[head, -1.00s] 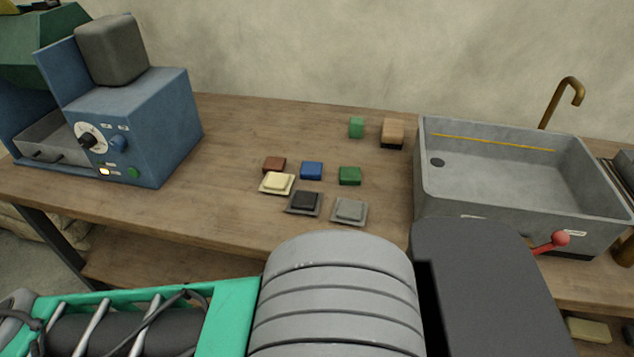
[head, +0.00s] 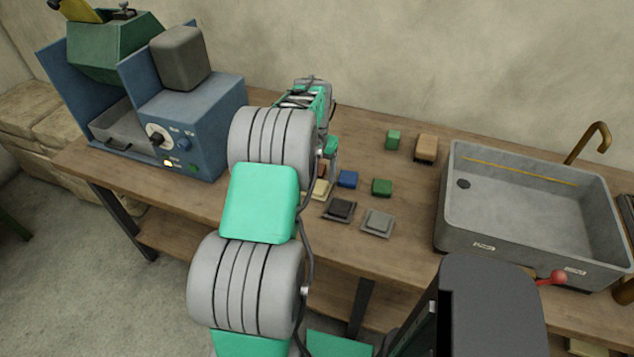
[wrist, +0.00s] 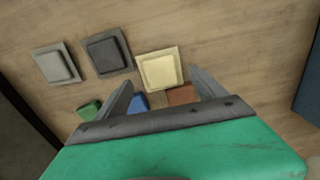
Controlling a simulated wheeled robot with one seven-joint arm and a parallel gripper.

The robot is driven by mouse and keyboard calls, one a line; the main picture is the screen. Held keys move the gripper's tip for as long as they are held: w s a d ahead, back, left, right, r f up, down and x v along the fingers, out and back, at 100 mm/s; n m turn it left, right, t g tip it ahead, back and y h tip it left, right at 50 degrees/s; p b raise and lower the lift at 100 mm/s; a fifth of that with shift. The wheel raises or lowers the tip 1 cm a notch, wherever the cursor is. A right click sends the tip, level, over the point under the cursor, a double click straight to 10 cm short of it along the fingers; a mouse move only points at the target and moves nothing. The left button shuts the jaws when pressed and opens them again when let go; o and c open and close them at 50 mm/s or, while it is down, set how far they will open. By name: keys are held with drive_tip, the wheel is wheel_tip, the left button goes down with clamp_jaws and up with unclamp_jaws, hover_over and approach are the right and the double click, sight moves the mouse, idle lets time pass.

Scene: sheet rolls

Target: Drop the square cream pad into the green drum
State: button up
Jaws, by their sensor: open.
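The square cream pad (head: 320,189) lies on the wooden bench, partly hidden by my arm in the head view. In the wrist view the cream pad (wrist: 159,70) lies just beyond my gripper (wrist: 160,80), framed between its two fingertips. The gripper is open and empty, its fingers apart from each other. In the head view the gripper is mostly hidden behind my arm.
A dark pad (head: 339,209) and a grey pad (head: 377,222) lie beside the cream one. Blue (head: 347,179), green (head: 382,187) and brown (wrist: 181,95) blocks sit close by. A blue machine (head: 197,125) stands left, a grey sink (head: 515,205) right.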

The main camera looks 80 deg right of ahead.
sight(316, 188)
wheel_tip(316, 188, down, 6)
drive_tip(key=shift+a+f+p, duration=0.1)
drive_tip(key=shift+f+p, duration=0.1)
drive_tip(key=shift+p, duration=0.65)
drive_tip(key=shift+c, duration=0.4)
drive_tip(key=shift+r, duration=0.1)
drive_tip(key=c, duration=1.6)
drive_tip(key=shift+r, duration=0.1)
